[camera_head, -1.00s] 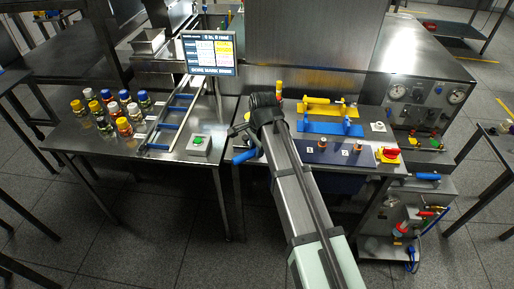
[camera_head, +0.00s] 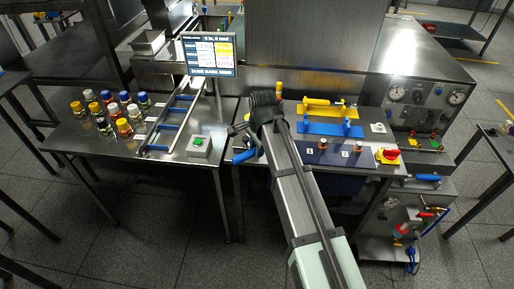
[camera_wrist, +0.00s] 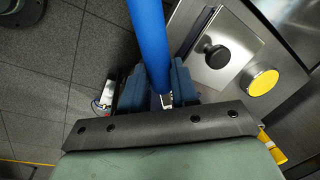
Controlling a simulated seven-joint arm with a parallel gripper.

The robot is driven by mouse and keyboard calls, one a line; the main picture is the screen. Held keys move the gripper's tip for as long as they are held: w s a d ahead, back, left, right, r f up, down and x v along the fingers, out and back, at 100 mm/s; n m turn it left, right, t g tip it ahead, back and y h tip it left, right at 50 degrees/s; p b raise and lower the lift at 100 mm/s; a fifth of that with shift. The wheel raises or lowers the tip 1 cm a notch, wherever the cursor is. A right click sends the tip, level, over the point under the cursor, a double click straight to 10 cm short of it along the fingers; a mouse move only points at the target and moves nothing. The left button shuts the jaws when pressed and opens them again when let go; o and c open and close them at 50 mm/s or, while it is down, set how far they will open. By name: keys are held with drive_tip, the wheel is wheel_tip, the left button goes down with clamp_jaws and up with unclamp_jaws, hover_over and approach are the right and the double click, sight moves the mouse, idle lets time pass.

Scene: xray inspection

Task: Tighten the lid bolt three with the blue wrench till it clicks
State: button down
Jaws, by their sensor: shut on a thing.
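My gripper (camera_wrist: 158,88) is shut on the blue wrench (camera_wrist: 150,35), whose blue handle runs up between the fingers in the wrist view. In the head view the blue handle (camera_head: 243,156) shows at the left of my wrist, over the left front of the bench panel; the fingers are hidden there. The dark blue lid plate (camera_head: 330,160) lies to the right of my arm. Two upright bolts with copper-coloured parts (camera_head: 323,144) (camera_head: 357,147) stand on it, beside small number labels. My arm covers the plate's left part; I cannot tell which bolt is three.
A green-button box (camera_head: 199,145), several capped bottles (camera_head: 122,110) and a screen (camera_head: 209,54) are to the left.

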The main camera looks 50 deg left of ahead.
drive_tip(key=shift+r, duration=0.2)
drive_tip(key=shift+r, duration=1.85)
